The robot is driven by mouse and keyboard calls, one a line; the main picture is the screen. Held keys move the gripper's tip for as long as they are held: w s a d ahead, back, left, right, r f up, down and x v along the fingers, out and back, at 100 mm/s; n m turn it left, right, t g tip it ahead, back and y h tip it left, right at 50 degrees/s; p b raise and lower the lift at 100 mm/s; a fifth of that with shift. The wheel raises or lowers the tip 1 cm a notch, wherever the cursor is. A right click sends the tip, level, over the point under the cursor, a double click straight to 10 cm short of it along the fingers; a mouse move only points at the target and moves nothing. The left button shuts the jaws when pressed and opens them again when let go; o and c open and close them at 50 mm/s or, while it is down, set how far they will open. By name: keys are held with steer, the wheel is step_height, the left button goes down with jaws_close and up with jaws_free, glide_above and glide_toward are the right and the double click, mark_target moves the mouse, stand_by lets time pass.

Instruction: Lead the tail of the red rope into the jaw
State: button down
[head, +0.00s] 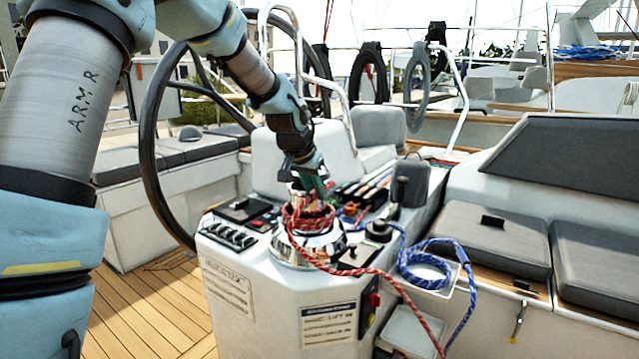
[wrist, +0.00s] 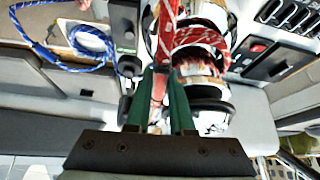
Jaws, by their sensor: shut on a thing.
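A chrome winch (head: 309,251) stands on the white console, with the red rope (head: 393,284) wrapped around its drum. A length of the rope runs from the winch down to the right and out of the picture. My gripper (head: 315,188) is at the top of the winch, its green fingers pointing down. In the wrist view my gripper (wrist: 164,78) is shut on the red rope (wrist: 168,27), which passes between the fingers beside the winch (wrist: 208,88). The jaw is not clear, and I cannot tell whether rope lies in it.
A blue rope (head: 426,270) lies coiled right of the console (head: 270,305) and also shows in the wrist view (wrist: 88,42). A steering wheel (head: 152,165) is at left.

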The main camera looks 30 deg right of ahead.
steer(key=a+m+p, duration=0.1)
steer(key=p, duration=0.1)
steer(key=w+a+m+g+p, duration=0.1)
steer(key=p, duration=0.1)
steer(key=shift+a+r+h+p, duration=0.1)
steer(key=shift+a+h+p, duration=0.1)
steer(key=shift+h+p, duration=0.1)
steer(key=c, duration=1)
jaws_free()
steer(key=shift+d, duration=0.1)
steer(key=o, duration=0.8)
step_height(320, 180, up, 9)
steer(key=p, duration=0.6)
